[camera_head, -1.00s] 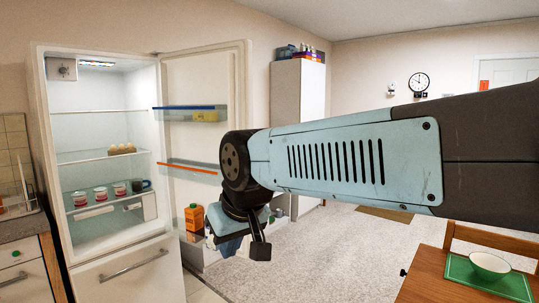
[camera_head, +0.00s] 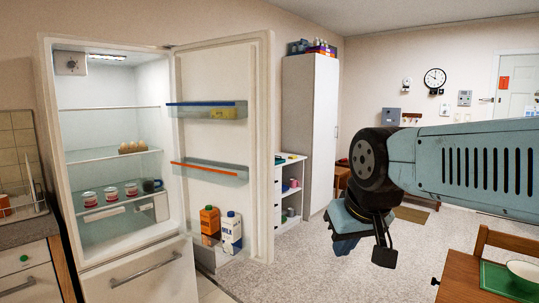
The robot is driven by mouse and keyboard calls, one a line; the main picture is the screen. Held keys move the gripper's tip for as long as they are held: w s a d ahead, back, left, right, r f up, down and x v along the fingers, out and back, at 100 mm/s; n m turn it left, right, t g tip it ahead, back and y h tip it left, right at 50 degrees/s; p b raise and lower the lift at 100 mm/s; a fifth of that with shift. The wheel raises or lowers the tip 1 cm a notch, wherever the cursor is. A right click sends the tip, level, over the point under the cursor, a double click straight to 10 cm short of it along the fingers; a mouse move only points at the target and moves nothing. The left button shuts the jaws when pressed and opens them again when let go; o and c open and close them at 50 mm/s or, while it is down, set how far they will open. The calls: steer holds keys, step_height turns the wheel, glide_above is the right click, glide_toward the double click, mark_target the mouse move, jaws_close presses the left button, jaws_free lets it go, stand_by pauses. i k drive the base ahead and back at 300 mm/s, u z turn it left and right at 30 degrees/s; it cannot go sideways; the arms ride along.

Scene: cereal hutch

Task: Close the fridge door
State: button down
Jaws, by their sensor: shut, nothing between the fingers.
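The fridge (camera_head: 62,130) stands at the left, open to view, with its lit inside showing shelves, eggs, several small cups and a dark mug. Its door (camera_head: 264,130) is swung wide open to the right, hinged on the right side.
A tall white cabinet (camera_head: 310,130) and a low white shelf unit (camera_head: 290,195) stand behind the door. A wooden table (camera_head: 465,280) with a green tray and bowl (camera_head: 525,272) is at the lower right. Carpeted floor (camera_head: 310,260) between door and table is clear.

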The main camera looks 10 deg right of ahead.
mark_target(240, 66)
steer(key=z, duration=0.1)
steer(key=i, duration=1)
steer(key=u, duration=0.1)
